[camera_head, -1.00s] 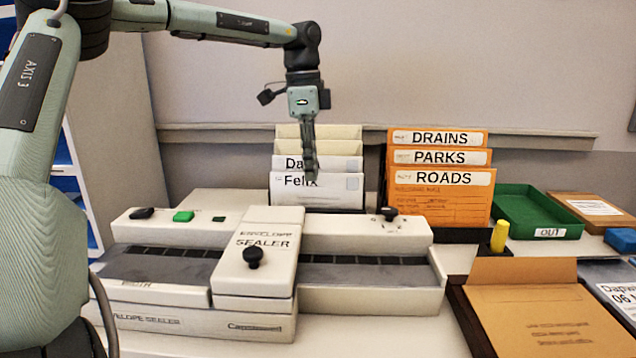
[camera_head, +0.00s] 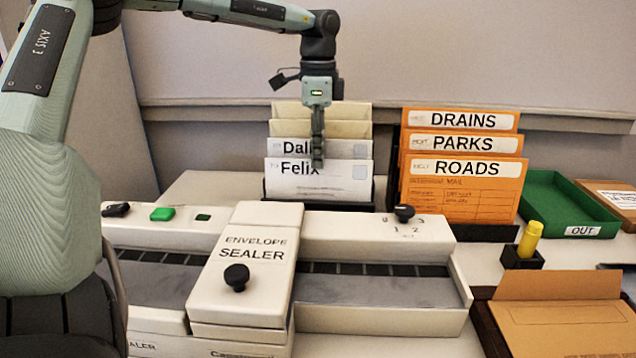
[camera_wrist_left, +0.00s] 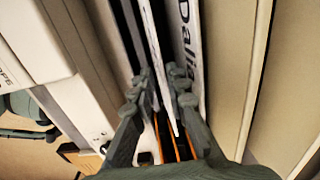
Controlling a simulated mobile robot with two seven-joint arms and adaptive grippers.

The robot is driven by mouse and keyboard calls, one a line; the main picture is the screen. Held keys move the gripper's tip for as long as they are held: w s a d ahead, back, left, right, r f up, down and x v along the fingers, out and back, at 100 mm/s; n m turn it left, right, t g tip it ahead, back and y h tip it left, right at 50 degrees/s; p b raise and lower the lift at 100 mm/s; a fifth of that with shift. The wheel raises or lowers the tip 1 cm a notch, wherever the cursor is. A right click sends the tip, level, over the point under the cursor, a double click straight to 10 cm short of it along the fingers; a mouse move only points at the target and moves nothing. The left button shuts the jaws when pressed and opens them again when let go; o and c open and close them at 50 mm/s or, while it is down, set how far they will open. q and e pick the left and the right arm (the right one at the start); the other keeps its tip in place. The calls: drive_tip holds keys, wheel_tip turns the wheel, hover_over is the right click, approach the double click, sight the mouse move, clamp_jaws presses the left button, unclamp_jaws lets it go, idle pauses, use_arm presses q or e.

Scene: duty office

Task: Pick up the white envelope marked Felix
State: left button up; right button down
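The white envelope marked Felix (camera_head: 345,183) stands upright at the front of a dark rack, its name facing the head camera. Behind it stands a white envelope marked Dali (camera_head: 347,149), also seen in the left wrist view (camera_wrist_left: 187,35). My left gripper (camera_head: 317,163) points down at the Felix envelope's top edge. In the left wrist view its fingers (camera_wrist_left: 162,95) are open, one on each side of the Felix envelope's edge (camera_wrist_left: 154,45), with the Dali envelope just to the right. A firm grip is not visible. My right gripper is out of view.
The envelope sealer (camera_head: 250,250) stands in front of the rack. Orange folders (camera_head: 467,195) marked DRAINS, PARKS and ROADS stand to the right. Cream envelopes (camera_head: 335,110) stand behind Dali. A green OUT tray (camera_head: 555,205) and a yellow marker (camera_head: 530,240) are farther right.

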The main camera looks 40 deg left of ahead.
sight(318, 185)
use_arm(q)
wheel_tip(318, 185, down, 2)
drive_tip(key=shift+f, duration=0.2)
clamp_jaws()
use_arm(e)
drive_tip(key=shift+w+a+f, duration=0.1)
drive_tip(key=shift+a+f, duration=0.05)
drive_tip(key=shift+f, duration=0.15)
use_arm(q)
drive_tip(key=shift+w+r, duration=0.1)
drive_tip(key=shift+r, duration=0.05)
